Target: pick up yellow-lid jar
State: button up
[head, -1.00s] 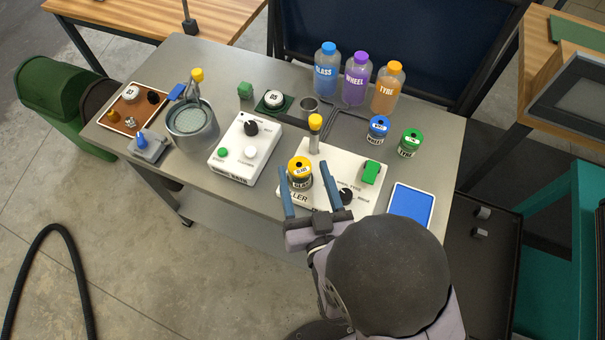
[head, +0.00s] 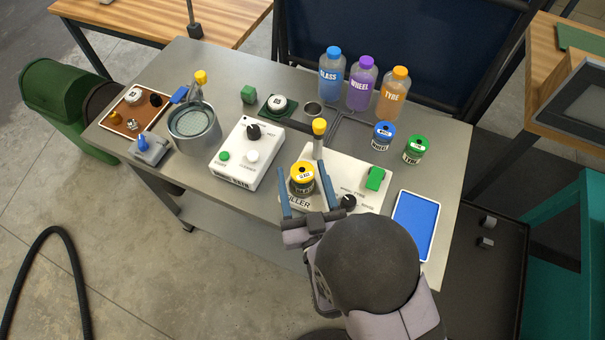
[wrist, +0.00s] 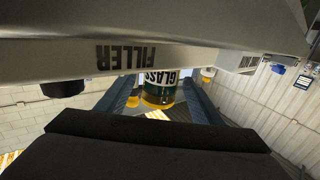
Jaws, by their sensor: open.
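The yellow-lid jar (head: 302,178) stands upright at the front left of the white filler (head: 325,196). Its dark body carries a white label. My gripper (head: 303,172) is open, with one blue finger on each side of the jar, and the head view shows no clear contact. In the wrist view, which is upside down, the jar (wrist: 158,90) reads GLASS and sits between the two fingers (wrist: 157,103). The jar's lower part is partly hidden in the head view.
A yellow-topped post (head: 319,128) rises on the filler just behind the jar, with a green block (head: 376,178) to the right. A blue-lid jar (head: 383,137) and a green-lid jar (head: 415,150) stand further right. A blue tray (head: 414,225) lies at the right front.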

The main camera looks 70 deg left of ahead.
aim_at(302, 170)
jog(key=shift+w+a, duration=0.1)
jog(key=shift+a, duration=0.2)
jog(key=c, duration=1.2)
jog(key=shift+r, duration=5)
